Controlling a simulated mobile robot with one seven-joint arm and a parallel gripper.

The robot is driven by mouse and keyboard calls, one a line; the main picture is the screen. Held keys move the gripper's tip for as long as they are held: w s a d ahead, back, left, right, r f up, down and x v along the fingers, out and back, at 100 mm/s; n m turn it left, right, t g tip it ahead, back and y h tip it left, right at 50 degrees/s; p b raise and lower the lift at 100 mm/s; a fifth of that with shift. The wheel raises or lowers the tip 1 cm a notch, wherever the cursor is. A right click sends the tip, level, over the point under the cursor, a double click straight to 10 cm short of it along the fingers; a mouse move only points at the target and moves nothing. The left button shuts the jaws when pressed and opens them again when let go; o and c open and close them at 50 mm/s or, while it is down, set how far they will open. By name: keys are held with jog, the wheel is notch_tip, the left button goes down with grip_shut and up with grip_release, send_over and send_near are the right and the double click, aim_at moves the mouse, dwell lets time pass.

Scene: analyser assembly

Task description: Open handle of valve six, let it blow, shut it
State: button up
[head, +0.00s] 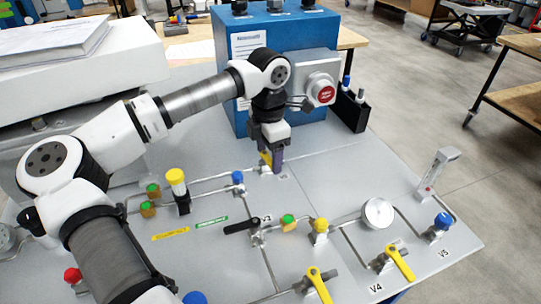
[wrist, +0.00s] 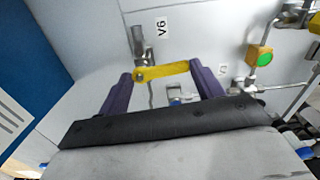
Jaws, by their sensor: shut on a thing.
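Valve six has a yellow lever handle (wrist: 165,70) in the wrist view, next to the white V6 label (wrist: 161,27). The handle lies across the line of its metal pipe (wrist: 139,40). My gripper (wrist: 165,82) has its two purple fingers at the two ends of the handle and is shut on it. In the head view my gripper (head: 272,163) points down at the panel in front of the blue box, and only a bit of the yellow handle (head: 265,158) shows beside the fingers. The rest of the valve is hidden there.
Other yellow valve handles, V4 (head: 400,262) and one at the front (head: 319,286), a black handle (head: 241,226) and a gauge (head: 378,212) rise from the panel.

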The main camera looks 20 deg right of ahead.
aim_at(268, 160)
jog(key=shift+a+m, duration=0.1)
jog(key=shift+m, duration=0.5)
jog(key=o, duration=1)
notch_tip(268, 160, up, 14)
jog(key=b, duration=0.1)
